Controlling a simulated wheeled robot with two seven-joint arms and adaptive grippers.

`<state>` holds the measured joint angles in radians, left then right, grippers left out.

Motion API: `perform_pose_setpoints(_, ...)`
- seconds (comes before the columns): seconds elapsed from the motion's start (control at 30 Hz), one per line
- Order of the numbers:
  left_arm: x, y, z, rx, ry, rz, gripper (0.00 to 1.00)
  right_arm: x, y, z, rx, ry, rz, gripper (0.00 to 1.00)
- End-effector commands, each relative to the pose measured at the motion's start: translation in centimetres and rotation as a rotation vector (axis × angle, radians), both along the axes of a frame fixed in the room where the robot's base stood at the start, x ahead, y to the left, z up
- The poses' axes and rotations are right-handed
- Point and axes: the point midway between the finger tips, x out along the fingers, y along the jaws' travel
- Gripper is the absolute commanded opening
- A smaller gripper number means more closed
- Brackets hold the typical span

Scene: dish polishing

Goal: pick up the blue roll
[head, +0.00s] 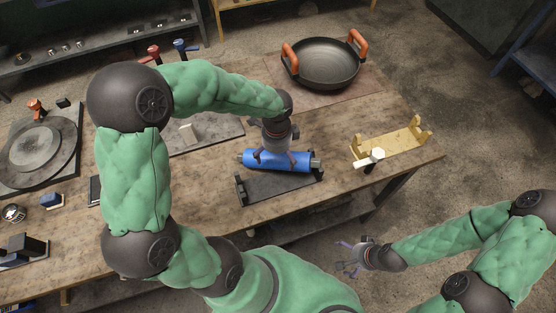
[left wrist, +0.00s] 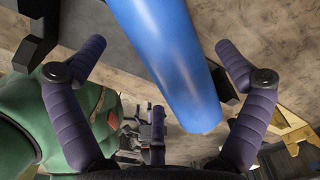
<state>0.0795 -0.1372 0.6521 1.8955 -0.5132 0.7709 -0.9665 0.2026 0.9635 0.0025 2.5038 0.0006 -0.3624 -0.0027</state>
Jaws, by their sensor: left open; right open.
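The blue roll (head: 277,159) lies at the front of the wooden table, at or on a dark stand (head: 280,185). My left gripper (head: 274,158) is above the roll and pointed down at it, with its fingers at the near and far parts of the roll. In the left wrist view the blue roll (left wrist: 168,62) runs between the two open fingers of my left gripper (left wrist: 155,75), with gaps visible beside it. I cannot tell whether a finger touches it. My right gripper (head: 350,258) is open and empty, off the table at the lower right.
A black pan (head: 322,66) with orange handles stands on a mat at the back. A yellow wooden rack (head: 392,145) and a white-headed mallet (head: 371,158) are to the right of the roll. A grey plate (head: 205,136) lies left of it. A round turntable (head: 36,148) is at the far left.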

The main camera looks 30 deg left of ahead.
Motion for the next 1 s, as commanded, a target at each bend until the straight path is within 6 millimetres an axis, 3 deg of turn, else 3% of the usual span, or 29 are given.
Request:
perform_pose_setpoints(0.27,0.0,0.0,-1.6,0.0,0.0,-0.001,1.0,0.0,0.0,-0.5,0.0,0.0,0.0,1.0)
perform_pose_setpoints(0.6,-0.2,0.0,-6.0,0.0,0.001,0.0,1.0,0.0,0.0,-2.0,0.0,0.0,0.0,1.0)
perform_pose_setpoints(0.87,-0.1,0.0,-6.1,0.0,0.0,0.0,1.0,0.0,0.0,-2.0,0.0,0.0,0.0,1.0)
perform_pose_setpoints(1.0,-0.1,0.0,-6.1,0.0,0.0,0.0,0.6,0.0,0.0,-2.0,0.0,0.0,0.0,1.0)
